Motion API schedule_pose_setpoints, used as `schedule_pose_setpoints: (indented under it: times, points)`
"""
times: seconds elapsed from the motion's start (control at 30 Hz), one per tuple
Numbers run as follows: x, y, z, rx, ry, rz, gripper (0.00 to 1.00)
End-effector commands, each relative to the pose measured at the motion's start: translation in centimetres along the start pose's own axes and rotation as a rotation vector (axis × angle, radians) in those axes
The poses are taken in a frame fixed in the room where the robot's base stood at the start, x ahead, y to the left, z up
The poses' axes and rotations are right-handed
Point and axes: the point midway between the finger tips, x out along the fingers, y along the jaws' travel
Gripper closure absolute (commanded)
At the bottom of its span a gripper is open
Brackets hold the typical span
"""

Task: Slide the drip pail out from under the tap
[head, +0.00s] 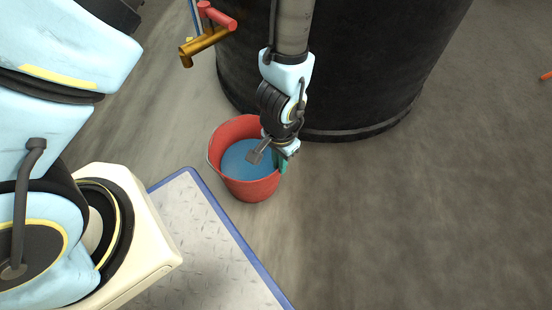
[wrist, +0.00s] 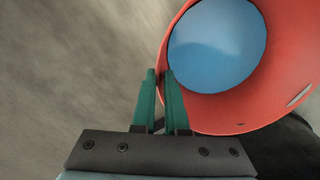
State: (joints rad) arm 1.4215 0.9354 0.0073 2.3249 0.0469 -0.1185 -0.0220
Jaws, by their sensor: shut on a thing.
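The drip pail (head: 248,189) is red, upright on the floor, and holds blue water (head: 240,158). It stands in front of the black tank, lower and to the right of the brass tap (head: 205,40) with its red handle in the head view. My gripper (head: 281,162) reaches down at the pail's right side. In the wrist view the teal fingers (wrist: 160,76) are shut on the wall of the pail (wrist: 288,92) at its rim, one finger on each side. The lower part of the fingers is partly hidden by the wrist in the head view.
The large black tank (head: 350,60) stands right behind the pail. A blue-edged metal tread plate (head: 200,250) lies close to the pail's front left. The grey floor (head: 430,220) to the right is clear, apart from a small orange thing (head: 546,76) at the far right edge.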

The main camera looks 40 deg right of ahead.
Motion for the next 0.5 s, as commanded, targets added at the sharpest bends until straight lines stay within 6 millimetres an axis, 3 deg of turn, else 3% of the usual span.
schedule_pose_setpoints:
  times: [0.5]
  points:
    - [0.0,2.4,-0.2,0.005,0.0,0.004,1.0]
